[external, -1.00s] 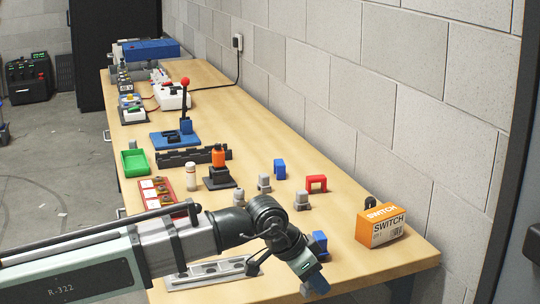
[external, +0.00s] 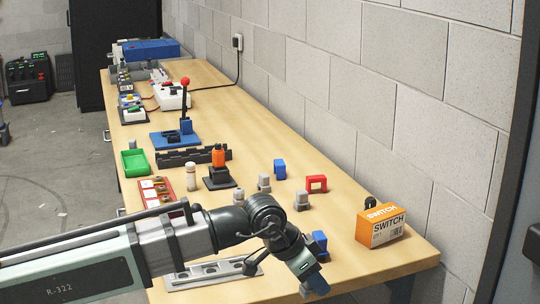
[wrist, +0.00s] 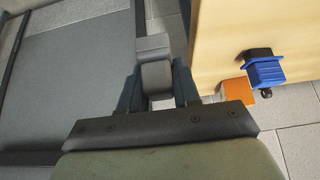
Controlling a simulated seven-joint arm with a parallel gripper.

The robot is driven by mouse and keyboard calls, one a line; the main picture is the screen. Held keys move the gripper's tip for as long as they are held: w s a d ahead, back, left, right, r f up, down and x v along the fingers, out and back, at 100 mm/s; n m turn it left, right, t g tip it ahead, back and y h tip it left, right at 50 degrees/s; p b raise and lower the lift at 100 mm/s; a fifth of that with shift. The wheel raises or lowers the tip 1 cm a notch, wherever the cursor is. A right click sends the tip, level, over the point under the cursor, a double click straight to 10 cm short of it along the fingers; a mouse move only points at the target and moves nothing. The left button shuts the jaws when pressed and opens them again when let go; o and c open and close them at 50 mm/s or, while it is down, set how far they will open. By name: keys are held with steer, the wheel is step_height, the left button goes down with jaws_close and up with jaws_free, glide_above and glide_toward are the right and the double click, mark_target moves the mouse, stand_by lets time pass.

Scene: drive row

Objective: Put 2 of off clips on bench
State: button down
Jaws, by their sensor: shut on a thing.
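My gripper (wrist: 157,92) is shut on a grey piece (wrist: 154,48) with a blocky end and a rounded part between the fingers. In the wrist view the piece shows beyond the bench edge, over the floor. A blue clip (external: 319,241) sits near my wrist at the bench's near end; it also shows in the wrist view (wrist: 265,72), with a black part beside it. Another blue clip (external: 279,169) and a red clip (external: 316,183) stand farther back on the bench (external: 240,115). Two small grey pieces (external: 264,183) (external: 301,200) stand near them. Which clips are off clips is unclear.
An orange switch box (external: 380,225) stands at the bench's near right corner. A black base with an orange top (external: 219,170), a white bottle (external: 190,177), a red tray (external: 157,188) and a green bin (external: 134,161) stand at left. A wall borders the right side.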

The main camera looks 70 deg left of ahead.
step_height(320, 180, up, 10)
steer(key=shift+r, duration=0.15)
steer(key=w+a+n, duration=0.1)
steer(key=w+a, duration=0.2)
steer(key=a, duration=1.7)
steer(key=s+a+n+y, duration=0.1)
steer(key=s+a, duration=0.3)
steer(key=a, duration=1.3)
steer(key=s+a+n+y, duration=0.1)
steer(key=s+a, duration=0.3)
steer(key=a, duration=1.2)
steer(key=s+a+n, duration=0.1)
steer(key=s+a, duration=1)
steer(key=a, duration=0.2)
steer(key=s+a, duration=1)
steer(key=a, duration=0.4)
steer(key=shift+n+g+y, duration=0.3)
steer(key=shift+s+f, duration=0.2)
steer(key=shift+f, duration=2.8)
steer(key=shift+s+f, duration=0.15)
steer(key=shift+f, duration=2.8)
steer(key=shift+f, duration=0.4)
